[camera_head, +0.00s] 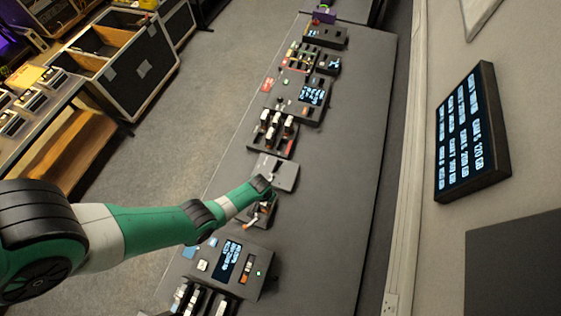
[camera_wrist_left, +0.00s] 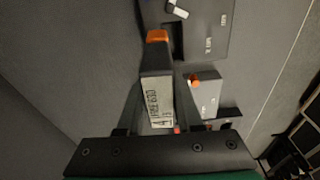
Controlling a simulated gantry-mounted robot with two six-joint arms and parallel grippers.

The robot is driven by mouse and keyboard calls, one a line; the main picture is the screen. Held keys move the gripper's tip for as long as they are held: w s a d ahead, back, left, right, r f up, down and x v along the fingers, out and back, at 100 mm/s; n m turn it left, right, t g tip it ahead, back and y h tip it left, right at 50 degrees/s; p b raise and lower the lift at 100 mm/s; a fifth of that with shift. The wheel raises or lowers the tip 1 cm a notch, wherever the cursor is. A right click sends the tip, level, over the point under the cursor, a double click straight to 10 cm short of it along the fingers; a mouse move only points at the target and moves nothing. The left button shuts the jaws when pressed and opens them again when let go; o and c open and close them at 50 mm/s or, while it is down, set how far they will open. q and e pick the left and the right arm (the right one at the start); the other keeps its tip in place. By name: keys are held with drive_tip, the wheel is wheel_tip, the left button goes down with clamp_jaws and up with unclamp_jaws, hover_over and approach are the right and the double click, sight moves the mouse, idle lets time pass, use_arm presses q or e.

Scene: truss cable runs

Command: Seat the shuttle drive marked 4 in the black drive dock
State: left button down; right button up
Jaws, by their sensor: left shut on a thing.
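My left gripper (camera_wrist_left: 158,84) is shut on a dark, slim drive (camera_wrist_left: 155,58) with an orange end and a white printed label. The label shows a large 4, with the rest too small to read surely. The orange end points away from my gripper, beside a dark opening in a flat dark grey unit (camera_wrist_left: 212,35). I cannot tell whether they touch or whether this unit is the black drive dock. In the head view my left gripper (camera_head: 262,186) is over a grey unit (camera_head: 287,172), and the drive is mostly hidden. My right gripper is not in view.
A light grey block (camera_wrist_left: 207,88) with an orange part lies right of the drive. Along the bench (camera_head: 340,140) stand a rack of drives (camera_head: 272,132), a unit with a lit screen (camera_head: 310,95) and another screen unit (camera_head: 228,262). The bench's right side is clear. A wall screen (camera_head: 470,130) hangs right.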

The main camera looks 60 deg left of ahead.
use_arm(q)
drive_tip(key=shift+n, duration=0.4)
drive_tip(key=shift+s+a+f+b, duration=0.35)
drive_tip(key=shift+a+f+b, duration=0.3)
drive_tip(key=shift+f+b, duration=0.25)
drive_tip(key=shift+s+a+f+b, duration=0.3)
drive_tip(key=shift+a+f+b, duration=0.3)
drive_tip(key=shift+f+b, duration=0.2)
drive_tip(key=shift+f+b, duration=0.6)
drive_tip(key=shift+f, duration=0.1)
idle(0.4)
drive_tip(key=shift+f+b, duration=0.35)
drive_tip(key=shift+f+b, duration=1.2)
idle(0.8)
drive_tip(key=shift+c, duration=0.8)
unclamp_jaws()
